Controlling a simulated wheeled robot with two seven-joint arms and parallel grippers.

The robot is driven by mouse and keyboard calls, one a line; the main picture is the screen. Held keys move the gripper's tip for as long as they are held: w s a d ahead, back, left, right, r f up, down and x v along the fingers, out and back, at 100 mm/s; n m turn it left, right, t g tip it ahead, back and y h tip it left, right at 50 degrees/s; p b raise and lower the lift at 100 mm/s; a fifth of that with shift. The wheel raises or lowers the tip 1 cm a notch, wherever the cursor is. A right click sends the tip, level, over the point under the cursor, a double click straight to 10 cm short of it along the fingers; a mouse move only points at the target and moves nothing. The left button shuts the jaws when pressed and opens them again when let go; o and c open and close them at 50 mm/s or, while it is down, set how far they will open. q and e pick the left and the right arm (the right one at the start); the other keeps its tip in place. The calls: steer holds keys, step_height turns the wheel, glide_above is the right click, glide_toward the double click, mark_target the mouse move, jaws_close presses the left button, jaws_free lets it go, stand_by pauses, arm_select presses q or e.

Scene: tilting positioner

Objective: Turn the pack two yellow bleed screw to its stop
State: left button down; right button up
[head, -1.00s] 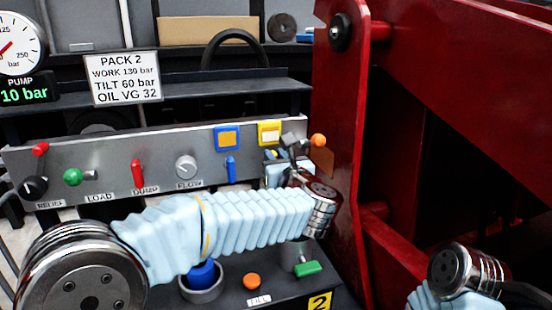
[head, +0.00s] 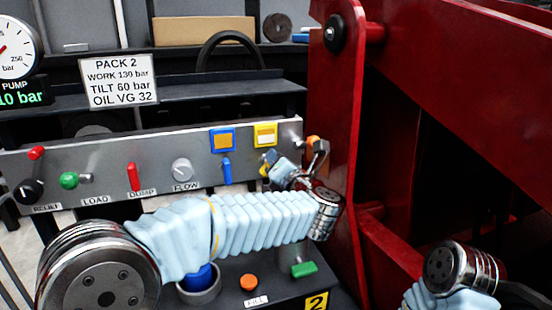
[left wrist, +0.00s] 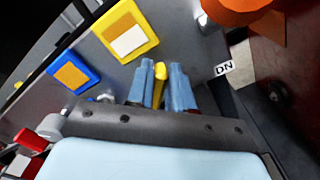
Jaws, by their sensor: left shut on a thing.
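The yellow bleed screw (left wrist: 160,71) shows in the left wrist view as a short yellow handle between my two light-blue fingers. My left gripper (left wrist: 162,88) is shut on it, with one finger on each side. In the head view my left gripper (head: 270,165) is at the right end of the grey valve panel (head: 110,160), below the yellow-framed plate (head: 265,134). A small bit of the yellow screw (head: 264,170) shows beside the fingers there; most is hidden. I cannot read its turn angle. My right gripper is out of view.
A blue lever (head: 227,171) is close left of the gripper. An orange knob (head: 312,145) is close right of it, partly covered. The red frame (head: 345,110) stands just right of the panel. A DN label (left wrist: 223,69) is beside the fingers.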

arm_select(q)
steer(key=shift+w+d+f+m+p, duration=0.25)
steer(key=shift+m+p, duration=0.4)
steer(key=shift+m, duration=0.95)
steer(key=shift+s+d+f+m+p, duration=0.15)
steer(key=shift+f+m+p, duration=0.35)
steer(key=shift+m, duration=1.1)
steer(key=shift+d+f+m+p, duration=0.15)
steer(key=shift+m+p, duration=0.6)
steer(key=shift+m, duration=0.85)
steer(key=shift+a, duration=0.1)
steer(key=c, duration=1.1)
jaws_free()
steer(key=v, duration=1.4)
steer(key=shift+b, duration=0.3)
